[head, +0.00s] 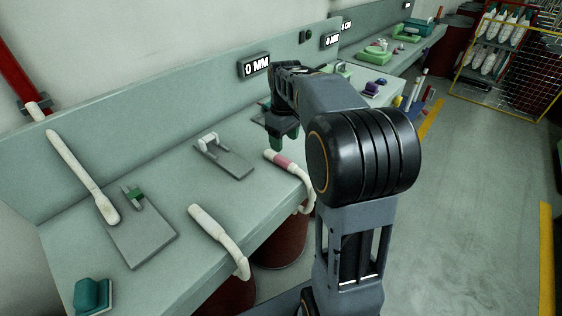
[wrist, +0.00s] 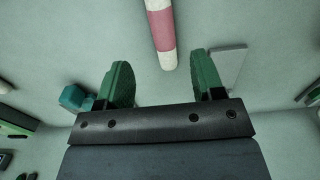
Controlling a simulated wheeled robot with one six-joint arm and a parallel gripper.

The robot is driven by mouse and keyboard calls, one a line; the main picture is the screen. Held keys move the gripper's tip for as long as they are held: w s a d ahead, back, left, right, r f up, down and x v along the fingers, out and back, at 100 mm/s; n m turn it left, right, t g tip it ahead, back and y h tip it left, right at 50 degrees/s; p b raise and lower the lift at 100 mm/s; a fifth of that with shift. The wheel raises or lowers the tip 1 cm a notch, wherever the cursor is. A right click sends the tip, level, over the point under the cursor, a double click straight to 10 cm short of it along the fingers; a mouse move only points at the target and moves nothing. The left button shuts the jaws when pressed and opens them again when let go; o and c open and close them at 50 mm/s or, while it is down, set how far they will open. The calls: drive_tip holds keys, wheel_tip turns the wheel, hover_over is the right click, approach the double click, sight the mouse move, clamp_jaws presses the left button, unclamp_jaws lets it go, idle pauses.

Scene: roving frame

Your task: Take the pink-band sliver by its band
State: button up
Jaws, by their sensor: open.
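The pink-band sliver (head: 283,162) is a white, rope-like strand lying on the grey-green bench, its lower part hanging curved over the front edge. Its pink band (wrist: 160,22) shows at the top middle of the wrist view, with a short white end below it. My gripper (head: 284,142) is above the bench, close to the band in the head view. In the wrist view, the two green fingers of my gripper (wrist: 163,72) are apart, with nothing between them. The sliver's white end lies just ahead of the gap between the fingertips.
A plain white sliver (head: 215,235) hangs over the bench edge to the left. A grey plate with a white fitting (head: 225,158) lies nearby. A larger grey plate (head: 142,238), a long white rod (head: 80,175) and a teal block (head: 92,295) are further left. Dark red bins (head: 285,245) stand below.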

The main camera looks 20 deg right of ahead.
sight(283, 159)
drive_tip(key=shift+a+f, duration=0.15)
drive_tip(key=shift+f, duration=3.9)
drive_tip(key=c, duration=1)
drive_tip(key=shift+r, duration=0.1)
